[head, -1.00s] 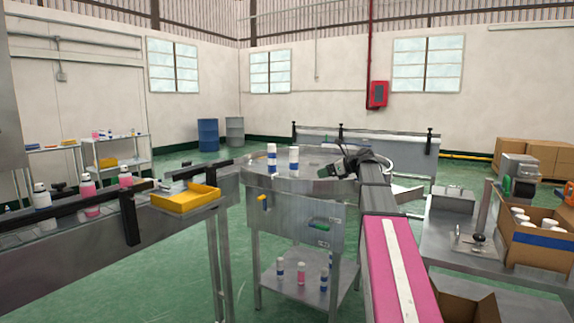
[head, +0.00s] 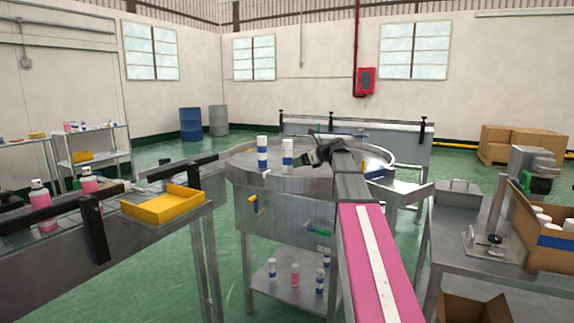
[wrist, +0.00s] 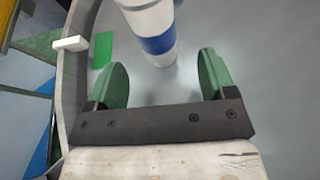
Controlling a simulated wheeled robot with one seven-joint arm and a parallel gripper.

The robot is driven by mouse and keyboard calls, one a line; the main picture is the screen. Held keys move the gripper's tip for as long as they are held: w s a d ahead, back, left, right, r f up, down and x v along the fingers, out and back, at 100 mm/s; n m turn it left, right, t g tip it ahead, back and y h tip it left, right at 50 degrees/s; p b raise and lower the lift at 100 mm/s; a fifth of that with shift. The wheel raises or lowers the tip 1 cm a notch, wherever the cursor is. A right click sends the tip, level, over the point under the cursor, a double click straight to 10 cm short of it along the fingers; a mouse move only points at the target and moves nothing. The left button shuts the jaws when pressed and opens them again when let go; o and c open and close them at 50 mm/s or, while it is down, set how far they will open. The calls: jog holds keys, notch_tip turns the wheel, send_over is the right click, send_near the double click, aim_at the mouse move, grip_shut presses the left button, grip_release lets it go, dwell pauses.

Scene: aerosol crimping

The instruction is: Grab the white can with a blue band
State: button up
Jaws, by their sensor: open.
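Two white cans with blue bands stand upright on the round steel table (head: 240,178): a left can (head: 262,165) and a right can (head: 287,166). My gripper (head: 306,159) is just to the right of the right can, low over the table. In the wrist view a white can with a blue band (wrist: 158,45) shows at the top, its upper end cut off. My gripper (wrist: 163,68) has its green fingers spread wide apart. The can's near end lies in line with the gap between the fingertips, and I see no finger touching it.
A yellow tray (head: 150,208) sits at the left beside a conveyor with pink bottles (head: 89,182). Several small bottles stand on the shelf below the round table. At the right are a steel bench and a cardboard box of white cans (head: 548,238).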

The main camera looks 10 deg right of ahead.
aim_at(287, 164)
jog(key=x, duration=0.6)
jog(key=shift+a, duration=0.25)
jog(key=c, duration=1.1)
